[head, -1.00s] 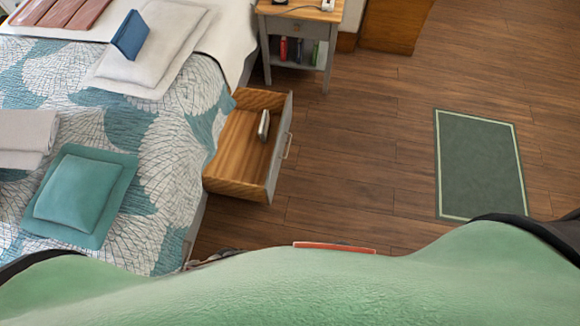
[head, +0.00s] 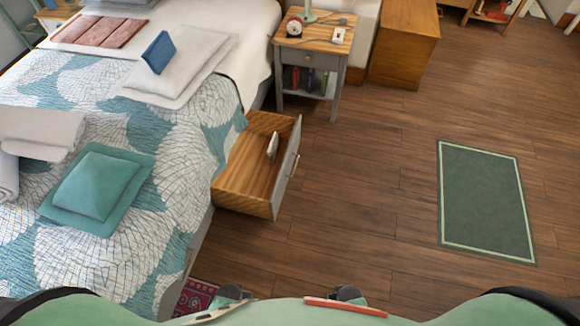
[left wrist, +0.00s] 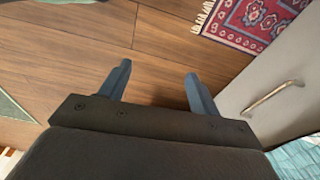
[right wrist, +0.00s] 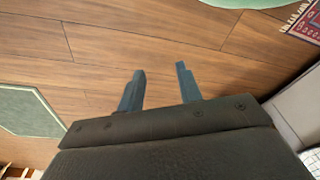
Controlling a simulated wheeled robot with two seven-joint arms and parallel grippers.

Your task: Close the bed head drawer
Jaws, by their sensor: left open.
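The bed head drawer (head: 284,175) stands pulled out from the side of the bed, near the head end. It is wooden inside, with a grey front and a metal handle (head: 294,165) facing right. A small pale object (head: 272,147) stands inside it. My left gripper (left wrist: 157,70) is open and empty over the wood floor in the left wrist view. To its right is a grey panel with a bar handle (left wrist: 272,98). My right gripper (right wrist: 160,70) has its fingers apart, with only floor between them. Neither gripper touches the drawer.
The bed (head: 110,250) fills the left side. A green mat (head: 485,200) lies flat on the right. A red rug (left wrist: 255,18) lies near the bed. The floor right of the drawer is clear.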

